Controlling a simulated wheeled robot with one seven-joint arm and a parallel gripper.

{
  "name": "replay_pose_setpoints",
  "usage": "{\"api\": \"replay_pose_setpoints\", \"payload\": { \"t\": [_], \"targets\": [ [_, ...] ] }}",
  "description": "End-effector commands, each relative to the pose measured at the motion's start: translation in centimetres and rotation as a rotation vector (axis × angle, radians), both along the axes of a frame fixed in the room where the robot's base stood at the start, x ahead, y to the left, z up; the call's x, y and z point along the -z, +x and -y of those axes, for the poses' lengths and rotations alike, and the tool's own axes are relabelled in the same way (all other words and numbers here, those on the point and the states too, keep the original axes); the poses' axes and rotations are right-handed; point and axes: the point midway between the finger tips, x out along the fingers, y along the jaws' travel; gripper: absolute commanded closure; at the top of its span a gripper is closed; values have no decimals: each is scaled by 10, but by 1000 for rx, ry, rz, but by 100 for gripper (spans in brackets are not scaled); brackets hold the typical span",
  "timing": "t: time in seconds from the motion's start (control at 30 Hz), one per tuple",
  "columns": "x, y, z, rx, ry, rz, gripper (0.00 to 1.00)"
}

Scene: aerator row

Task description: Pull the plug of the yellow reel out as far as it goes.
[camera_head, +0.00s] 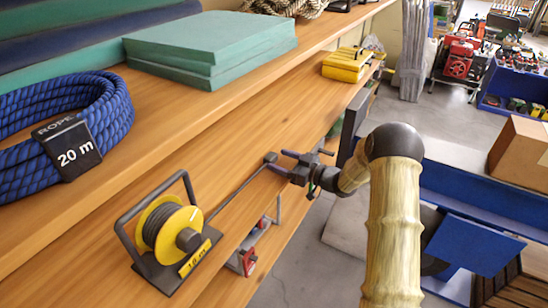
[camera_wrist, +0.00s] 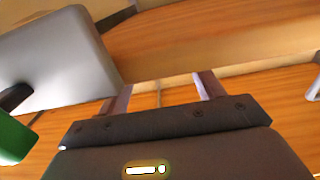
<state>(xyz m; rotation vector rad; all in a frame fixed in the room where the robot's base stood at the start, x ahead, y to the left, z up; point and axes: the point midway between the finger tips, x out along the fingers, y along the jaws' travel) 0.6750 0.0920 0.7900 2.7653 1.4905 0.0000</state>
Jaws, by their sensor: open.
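The yellow reel (camera_head: 157,219) stands on the wooden shelf in the head view, wound with dark cord in a dark frame with a yellow "10 m" label. Its cord runs out straight to the upper right and ends in a small dark plug (camera_head: 270,157). My gripper (camera_head: 282,162) is open just to the right of the plug, its fingers pointing at it. The plug looks free of the fingers. In the wrist view my two fingers (camera_wrist: 164,92) stand apart over the wood, with only a thin line between them; I cannot tell whether it is the cord.
A blue rope coil (camera_head: 65,110) tagged "20 m" and green slabs (camera_head: 210,45) lie on the shelf above. A red and grey object (camera_head: 248,262) sits below the reel's shelf. A large grey slab (camera_wrist: 55,60) is close on the left in the wrist view. Shelf wood around the cord is clear.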

Motion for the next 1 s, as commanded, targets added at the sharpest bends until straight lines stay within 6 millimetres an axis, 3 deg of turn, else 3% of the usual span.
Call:
{"api": "replay_pose_setpoints", "payload": {
  "t": [0.1,0.6,1.0],
  "targets": [
    [0,-13,24,7,-1,-2,33],
    [0,-66,103,8,-1,-2,33],
    [1,-74,114,6,-1,-1,33]
  ]
}}
